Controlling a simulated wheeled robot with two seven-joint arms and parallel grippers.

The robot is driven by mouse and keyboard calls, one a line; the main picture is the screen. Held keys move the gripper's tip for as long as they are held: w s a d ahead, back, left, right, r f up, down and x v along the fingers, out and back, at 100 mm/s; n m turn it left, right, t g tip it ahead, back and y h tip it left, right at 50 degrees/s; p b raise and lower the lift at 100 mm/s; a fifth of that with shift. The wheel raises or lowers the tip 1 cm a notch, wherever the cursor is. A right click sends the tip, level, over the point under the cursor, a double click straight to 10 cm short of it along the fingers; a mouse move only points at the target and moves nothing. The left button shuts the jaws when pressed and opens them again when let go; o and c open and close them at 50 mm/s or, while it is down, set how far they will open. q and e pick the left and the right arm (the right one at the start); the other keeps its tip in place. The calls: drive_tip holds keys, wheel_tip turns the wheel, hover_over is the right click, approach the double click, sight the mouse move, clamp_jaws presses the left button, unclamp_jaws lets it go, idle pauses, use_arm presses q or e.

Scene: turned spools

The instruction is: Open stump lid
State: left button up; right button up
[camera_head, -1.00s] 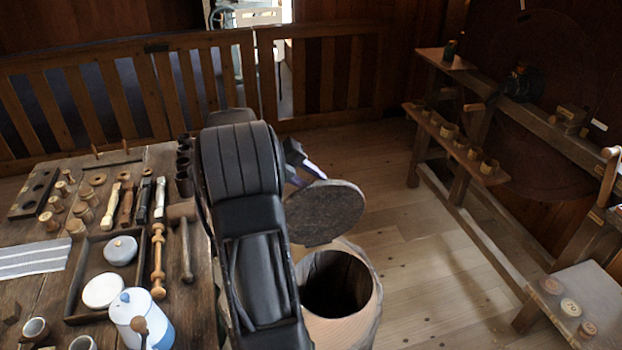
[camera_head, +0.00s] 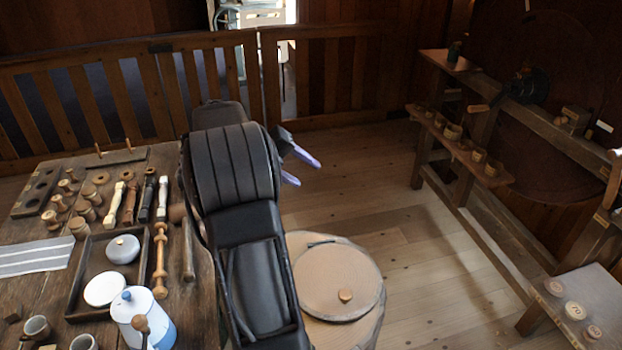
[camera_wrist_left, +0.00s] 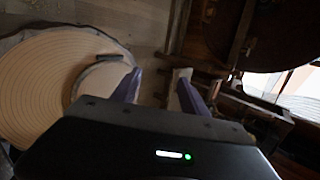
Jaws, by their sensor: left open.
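The stump (camera_head: 300,240) stands on the floor beside the table. Its round pale lid (camera_head: 325,275) lies flat over the opening, with a small wooden knob (camera_head: 345,295) on top and a dark strip (camera_head: 322,243) at its far edge. The hollow is hidden. My left gripper (camera_head: 306,172) is open and empty, beyond and above the lid, apart from it. In the left wrist view its purple fingers (camera_wrist_left: 160,90) are spread, with the ringed wood of the stump top (camera_wrist_left: 40,85) to their left. My right gripper is not in view.
The table (camera_head: 30,290) at left holds a tray, a blue-and-white pot (camera_head: 140,315), cups and turned wooden pieces. A wooden bench frame with a shelf of cups (camera_head: 455,148) stands at right. A railing (camera_head: 120,95) runs behind. The floor (camera_head: 400,230) right of the stump is clear.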

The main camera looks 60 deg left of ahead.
use_arm(q)
drive_tip(key=v, duration=0.3)
drive_tip(key=shift+f, duration=0.1)
idle(0.6)
